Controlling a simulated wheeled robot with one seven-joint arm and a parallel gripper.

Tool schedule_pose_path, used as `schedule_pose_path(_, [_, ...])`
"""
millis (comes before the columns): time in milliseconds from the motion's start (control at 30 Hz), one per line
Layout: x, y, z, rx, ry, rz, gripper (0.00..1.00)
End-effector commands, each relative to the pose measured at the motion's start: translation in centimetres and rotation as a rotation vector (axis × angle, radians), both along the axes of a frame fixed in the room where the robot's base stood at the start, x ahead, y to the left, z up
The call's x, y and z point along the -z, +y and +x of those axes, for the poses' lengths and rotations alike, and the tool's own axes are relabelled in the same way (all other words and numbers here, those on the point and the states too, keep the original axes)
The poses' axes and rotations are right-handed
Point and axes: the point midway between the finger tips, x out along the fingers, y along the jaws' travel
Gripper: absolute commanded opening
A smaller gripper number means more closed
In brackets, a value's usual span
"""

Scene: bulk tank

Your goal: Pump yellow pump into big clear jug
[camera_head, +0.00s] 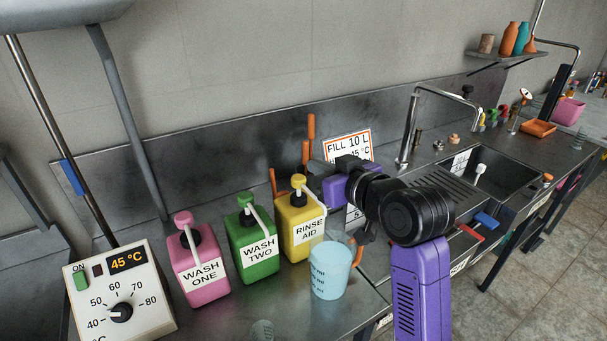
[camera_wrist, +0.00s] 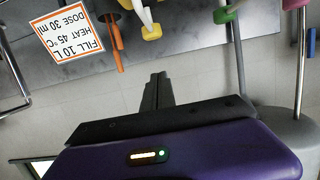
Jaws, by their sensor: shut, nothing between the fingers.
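The yellow bottle (camera_head: 299,236) marked RINSE AID stands upright on the steel counter, with a yellow pump head (camera_head: 298,181) and a pale spout. The pump head also shows in the wrist view (camera_wrist: 151,32). A large clear, bluish jug (camera_head: 330,271) with markings stands in front and to the right of that bottle, its mouth up. I cannot tell whether its blue is tint or liquid. My gripper (camera_head: 317,167) is shut and empty, right of the yellow pump head and near its height. Its closed fingers also show in the wrist view (camera_wrist: 158,88), apart from the pump.
A green WASH TWO bottle (camera_head: 252,250) and a pink WASH ONE bottle (camera_head: 198,268) stand to the left. A temperature dial box (camera_head: 120,292) is at far left. A fill sign (camera_head: 347,146) stands behind my gripper.

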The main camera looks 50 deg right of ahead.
Motion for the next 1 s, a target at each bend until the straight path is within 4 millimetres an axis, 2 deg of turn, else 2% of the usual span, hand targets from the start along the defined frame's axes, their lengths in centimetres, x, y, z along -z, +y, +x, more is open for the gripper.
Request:
schedule_pose_path(300, [1.4,-1.6,5.9,-0.001,0.001,0.001,0.00])
schedule_pose_path(400, [3.2,-1.6,5.8,-0.001,0.006,0.002,0.00])
schedule_pose_path(567, [4.9,-1.6,5.8,0.000,0.003,0.002,0.00])
schedule_pose_path(1000, [5.5,-1.6,5.8,0.000,0.000,0.001,0.00])
